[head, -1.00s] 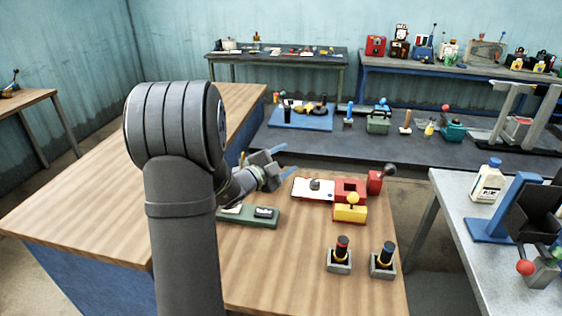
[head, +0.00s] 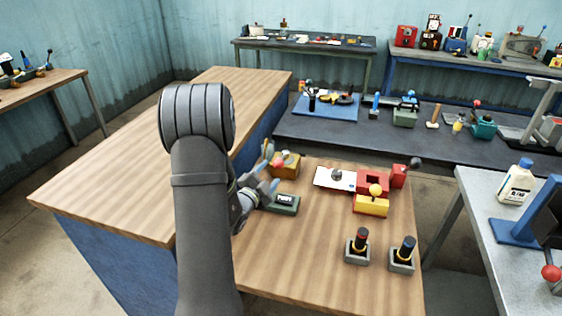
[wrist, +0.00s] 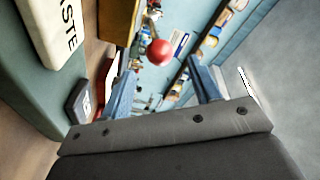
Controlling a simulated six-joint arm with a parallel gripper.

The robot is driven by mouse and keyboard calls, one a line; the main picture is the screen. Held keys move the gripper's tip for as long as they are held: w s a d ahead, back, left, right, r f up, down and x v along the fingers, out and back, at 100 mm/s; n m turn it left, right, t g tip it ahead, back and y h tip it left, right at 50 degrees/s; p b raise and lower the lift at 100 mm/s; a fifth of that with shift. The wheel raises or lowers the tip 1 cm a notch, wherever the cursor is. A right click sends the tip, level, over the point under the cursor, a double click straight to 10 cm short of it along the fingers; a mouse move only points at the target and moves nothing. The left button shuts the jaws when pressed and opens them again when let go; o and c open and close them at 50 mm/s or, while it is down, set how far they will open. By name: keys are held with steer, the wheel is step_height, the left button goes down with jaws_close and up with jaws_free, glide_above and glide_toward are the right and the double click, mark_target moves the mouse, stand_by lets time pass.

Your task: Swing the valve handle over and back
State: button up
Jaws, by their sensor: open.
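A red ball knob (wrist: 159,52), which looks like the end of the valve handle, shows between my open fingertips in the wrist view. In the head view the knob (head: 278,164) is small, in front of a brown-yellow block (head: 291,166) on the wooden bench. My gripper (head: 269,177) is beside that block, at its near left; it is open and empty, with blue fingers (wrist: 160,68). I cannot tell whether the knob lies between the fingers or beyond them. The green base (head: 284,205) carries labels; one in the wrist view reads WASTE (wrist: 55,32).
A white plate (head: 334,179), a red block (head: 373,182) and a yellow block (head: 371,205) stand to the right. Two dark-handled pieces in grey sockets (head: 357,252) (head: 402,262) stand near the front right. The bench's front middle (head: 295,265) is clear.

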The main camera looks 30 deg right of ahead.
mark_target(281, 161)
steer(key=x, duration=0.9)
jaws_close()
